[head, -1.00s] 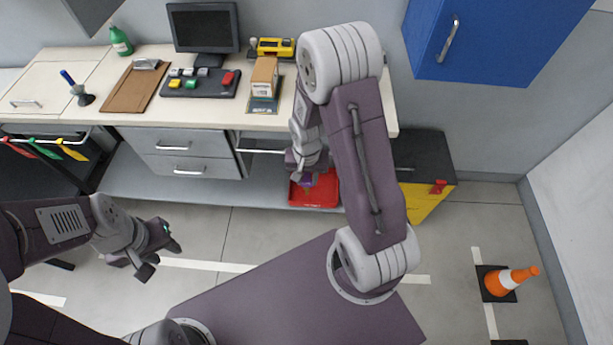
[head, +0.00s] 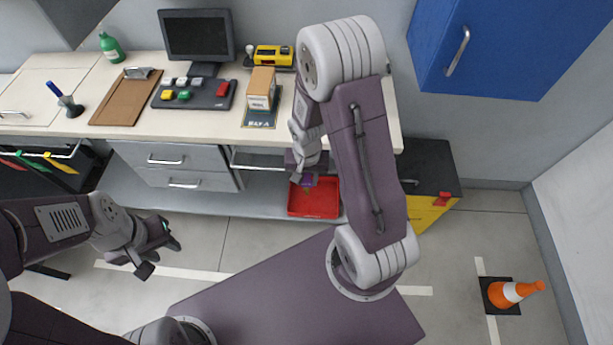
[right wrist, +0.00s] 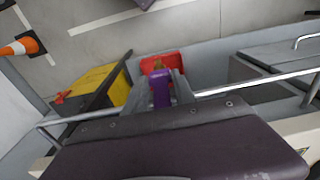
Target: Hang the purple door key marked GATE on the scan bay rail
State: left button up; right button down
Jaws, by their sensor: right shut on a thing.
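The purple key (head: 308,181) is in my right gripper (head: 303,178), in front of the bench and above a red tray. The right wrist view shows the purple key (right wrist: 160,90) between the two fingers of the right gripper (right wrist: 163,84); the GATE marking cannot be read. A bare metal rail (head: 262,166) runs under the bench's front edge, just left of the right gripper. The rail (right wrist: 225,88) also crosses the right wrist view, passing close to the fingers; whether the key touches it I cannot tell. My left gripper (head: 160,258) is open and empty over the floor.
A red tray (head: 315,200) lies below the key. Another rail (head: 50,150) at the left carries red, green and yellow tags. The bench top (head: 215,125) holds a monitor, keypad and box. A yellow cabinet (head: 428,212) stands right; an orange cone (head: 512,293) is on the floor.

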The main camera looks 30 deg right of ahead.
jog(key=shift+w+d+f, duration=0.15)
jog(key=shift+w+f, duration=0.1)
jog(key=shift+f, duration=0.05)
jog(key=shift+w+f+b, duration=0.1)
jog(key=shift+f+b, duration=0.25)
jog(key=shift+b, duration=0.05)
jog(key=shift+s+f, duration=0.15)
jog(key=shift+s, duration=0.2)
jog(key=shift+w+f, duration=0.1)
jog(key=shift+w, duration=0.1)
jog(key=c, duration=0.9)
grip_release()
jog(key=shift+s, duration=0.1)
jog(key=shift+c, duration=0.2)
notch_tip(320, 180, up, 9)
jog(key=shift+s+a, duration=0.2)
jog(key=shift+s, duration=0.05)
